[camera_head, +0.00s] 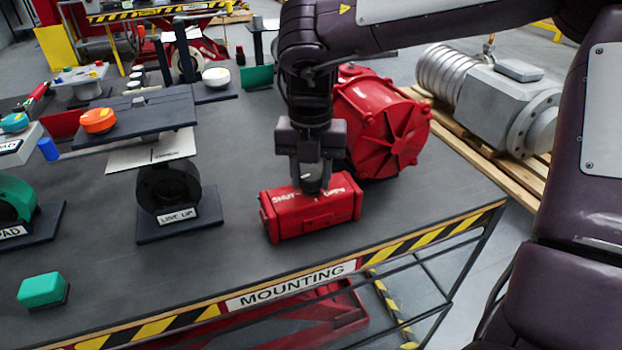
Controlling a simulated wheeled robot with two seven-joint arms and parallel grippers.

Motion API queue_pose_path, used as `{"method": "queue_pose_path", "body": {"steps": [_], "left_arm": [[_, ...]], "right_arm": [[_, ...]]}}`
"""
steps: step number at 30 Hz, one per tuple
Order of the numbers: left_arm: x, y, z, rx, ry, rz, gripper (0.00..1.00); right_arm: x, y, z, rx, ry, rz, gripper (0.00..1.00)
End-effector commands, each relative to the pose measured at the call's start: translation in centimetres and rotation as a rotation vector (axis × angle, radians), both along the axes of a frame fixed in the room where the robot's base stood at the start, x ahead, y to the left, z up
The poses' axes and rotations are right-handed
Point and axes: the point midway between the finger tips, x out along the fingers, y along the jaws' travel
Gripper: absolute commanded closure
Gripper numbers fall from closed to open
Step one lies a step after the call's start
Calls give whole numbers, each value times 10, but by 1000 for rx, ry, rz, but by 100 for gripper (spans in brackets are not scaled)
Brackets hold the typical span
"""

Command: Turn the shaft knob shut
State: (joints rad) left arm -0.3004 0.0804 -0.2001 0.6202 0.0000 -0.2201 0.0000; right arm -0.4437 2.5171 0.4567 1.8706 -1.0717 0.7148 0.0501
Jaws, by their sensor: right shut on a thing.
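A red valve actuator stands on the dark table, with a box-shaped housing (290,218) in front and a large ribbed red cylinder (388,125) behind it. White lettering, partly readable as "SHUT", marks the top of the housing. My right gripper (312,182) points straight down at the middle of the housing's top. It is shut on the small shaft knob (312,186), which is mostly hidden between the fingers. My left gripper is not in view.
The table (240,255) has a striped front edge marked "MOUNTING". A "LINE UP" stand (170,190) is left of the actuator, with an orange knob (97,120) further left. A green block (43,289) lies front left. A grey machine (500,95) sits on a pallet at right.

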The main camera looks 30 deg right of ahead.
Motion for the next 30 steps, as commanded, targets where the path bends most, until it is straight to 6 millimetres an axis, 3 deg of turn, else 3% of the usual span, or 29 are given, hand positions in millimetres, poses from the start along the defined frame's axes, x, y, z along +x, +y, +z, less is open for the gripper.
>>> {"method": "queue_pose_path", "body": {"steps": [9,25,26,30], "left_arm": [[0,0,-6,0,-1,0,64],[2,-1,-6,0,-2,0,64],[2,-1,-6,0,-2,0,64],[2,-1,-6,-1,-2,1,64]], "right_arm": [[1,0,1,0,-5,-117,85],[1,0,2,0,-5,-137,85],[1,0,2,0,-5,-137,60],[1,0,1,-1,-4,-136,42]]}}
